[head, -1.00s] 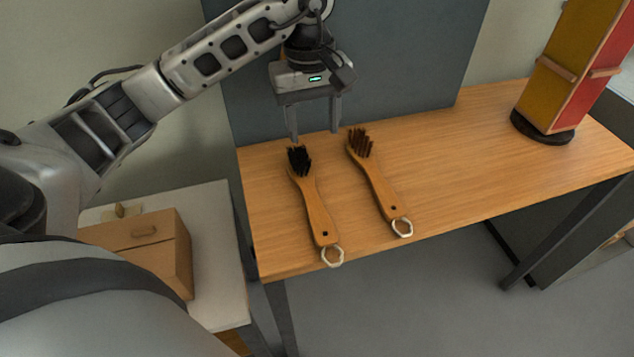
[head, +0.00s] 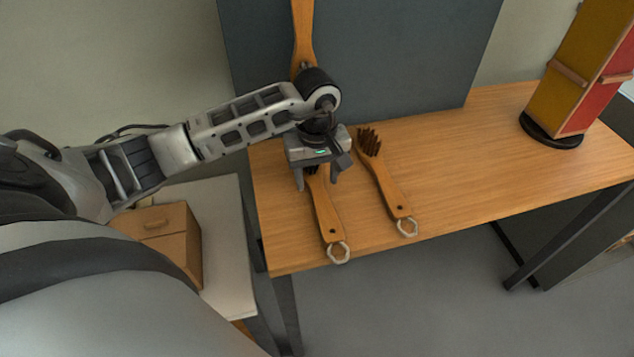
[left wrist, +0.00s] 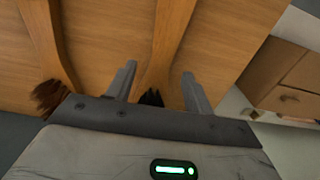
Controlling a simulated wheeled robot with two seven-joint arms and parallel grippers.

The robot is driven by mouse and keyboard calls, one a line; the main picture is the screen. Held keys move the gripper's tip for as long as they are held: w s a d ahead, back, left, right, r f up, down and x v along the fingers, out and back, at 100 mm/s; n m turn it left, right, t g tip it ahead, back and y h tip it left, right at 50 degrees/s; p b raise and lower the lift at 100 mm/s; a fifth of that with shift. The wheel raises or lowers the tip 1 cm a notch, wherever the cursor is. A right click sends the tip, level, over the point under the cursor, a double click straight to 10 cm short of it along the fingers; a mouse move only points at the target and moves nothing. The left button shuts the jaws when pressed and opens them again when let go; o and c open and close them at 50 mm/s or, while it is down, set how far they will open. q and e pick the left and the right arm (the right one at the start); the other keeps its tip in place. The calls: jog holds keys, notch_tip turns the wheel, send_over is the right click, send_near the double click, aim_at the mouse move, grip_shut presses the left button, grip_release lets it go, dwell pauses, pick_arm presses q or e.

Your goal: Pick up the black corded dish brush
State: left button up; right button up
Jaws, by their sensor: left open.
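The black-bristled brush (head: 326,215) lies on the wooden table, with its wooden handle and pale loop toward the front edge. My left gripper (head: 316,186) is above its bristle end and hides most of the bristles in the head view. The gripper is open. In the left wrist view the brush handle (left wrist: 168,45) runs between the two fingers (left wrist: 158,74), with a bit of black bristle near the palm. I cannot tell whether the fingers touch it. My right gripper is not in view.
A brown-bristled brush (head: 385,180) lies just to the right, close to the gripper. A wooden handle (head: 303,30) shows against the dark panel (head: 400,60). A yellow and red column (head: 580,75) stands at the right. A wooden box (head: 165,230) is at the left.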

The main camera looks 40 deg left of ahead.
pick_arm(q)
jog(key=shift+f, duration=0.95)
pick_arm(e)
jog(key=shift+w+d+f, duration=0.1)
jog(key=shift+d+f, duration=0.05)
pick_arm(q)
jog(key=shift+c, duration=0.3)
jog(key=c, duration=1)
jog(key=shift+r, duration=0.1)
jog(key=shift+w+r, duration=0.1)
jog(key=shift+r, duration=0.5)
jog(key=s+r+b, duration=0.1)
jog(key=s+r, duration=0.3)
jog(key=s+d+r+b, duration=0.1)
jog(key=s+r, duration=0.2)
jog(key=s, duration=0.2)
jog(key=s+d+r+b, duration=0.1)
jog(key=s+r, duration=0.3)
jog(key=s, duration=0.1)
jog(key=shift+d+r, duration=0.15)
jog(key=shift+r, duration=0.2)
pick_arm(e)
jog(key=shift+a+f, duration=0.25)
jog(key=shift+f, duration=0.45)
